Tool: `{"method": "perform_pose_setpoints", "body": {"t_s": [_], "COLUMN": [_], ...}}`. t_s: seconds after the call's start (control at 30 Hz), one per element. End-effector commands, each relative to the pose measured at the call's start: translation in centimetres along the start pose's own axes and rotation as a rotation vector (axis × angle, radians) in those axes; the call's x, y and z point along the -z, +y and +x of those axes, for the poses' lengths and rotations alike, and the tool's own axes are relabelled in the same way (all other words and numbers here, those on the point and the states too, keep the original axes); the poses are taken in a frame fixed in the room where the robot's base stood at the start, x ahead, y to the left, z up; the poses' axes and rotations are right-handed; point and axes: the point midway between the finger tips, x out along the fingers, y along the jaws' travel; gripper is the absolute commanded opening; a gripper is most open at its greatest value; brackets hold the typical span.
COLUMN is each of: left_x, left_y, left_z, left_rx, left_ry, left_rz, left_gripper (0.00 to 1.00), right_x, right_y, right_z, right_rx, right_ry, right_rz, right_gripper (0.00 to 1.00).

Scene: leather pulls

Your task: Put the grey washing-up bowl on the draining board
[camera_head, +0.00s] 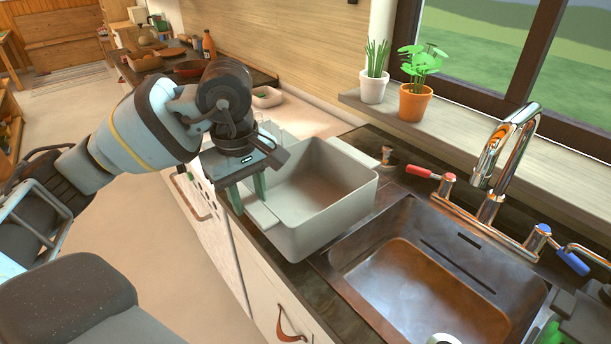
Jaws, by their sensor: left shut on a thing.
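The grey washing-up bowl (325,190) is a deep, empty rectangular tub, upright or nearly so, left of the sink. My left gripper (257,190) points down at its left side and is shut on the rim there. The bowl covers much of the dark surface (290,272) left of the sink, where the draining board would lie. I cannot make out the board's outline, or whether the bowl's base touches the surface. At the bottom right corner, dark and green parts (582,318) look like my right gripper, cut off by the frame; its jaws are unclear.
The brown metal sink (415,270) is right of the bowl, with a round white thing (443,339) at its near edge. A chrome tap (490,205) with red and blue levers stands behind. Two potted plants (415,100) stand on the sill. A wire rack (275,132) is behind the bowl.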

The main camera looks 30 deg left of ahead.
Motion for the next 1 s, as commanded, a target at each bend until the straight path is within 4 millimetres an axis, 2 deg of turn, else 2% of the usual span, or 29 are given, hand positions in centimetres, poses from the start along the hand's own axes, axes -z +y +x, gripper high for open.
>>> {"method": "perform_pose_setpoints", "body": {"t_s": [0.6,0.8,1.0], "left_x": [7.6,9.3,9.8], "left_y": [8.3,10.1,10.6], "left_z": [1.3,1.7,1.8], "left_rx": [-0.003,-0.002,-0.002], "left_ry": [-0.002,-0.001,0.0], "left_rz": [0.0,0.001,0.003], "left_gripper": [0.0,0.0,0.0], "right_x": [0.9,0.9,0.9], "right_y": [0.2,0.3,0.4], "right_z": [0.0,0.0,0.0], "right_rx": [-0.003,-0.003,-0.003], "right_ry": [0.015,0.015,0.015], "right_rz": [-0.007,-0.011,-0.012], "right_gripper": [0.36,0.36,0.36]}}
